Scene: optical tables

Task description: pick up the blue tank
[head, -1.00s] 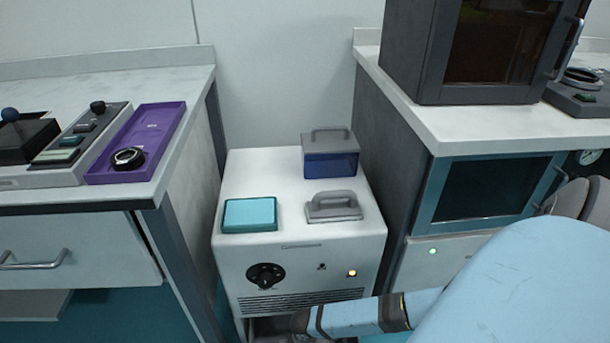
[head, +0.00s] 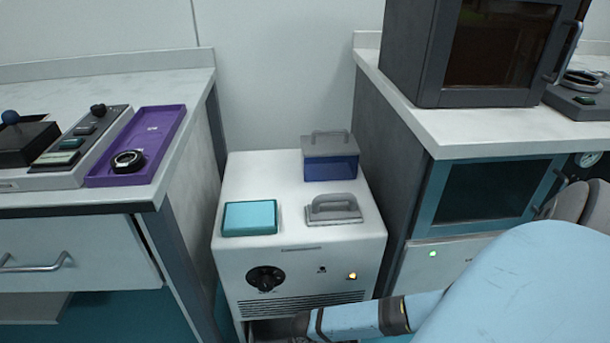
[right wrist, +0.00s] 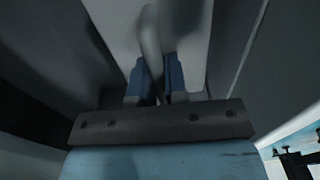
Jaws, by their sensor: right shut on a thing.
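The blue tank (head: 331,168) stands upright at the back right of the white machine's top, with a grey lid and a grey handle (head: 331,134). Nothing touches it. My right arm reaches low in front of the machine, well below and in front of the tank; its gripper is hidden or cut off at the bottom of the head view. In the right wrist view my right gripper (right wrist: 155,78) is shut on a pale grey bar (right wrist: 150,35), which runs between its blue fingers. What the bar belongs to is unclear. My left gripper is not in view.
On the white machine (head: 290,190) sit a teal block (head: 250,217) and a spare grey handled lid (head: 333,209). Counters flank it: the left bears a purple tray (head: 165,125), the right a dark cabinet (head: 428,60). The gap around the machine is narrow.

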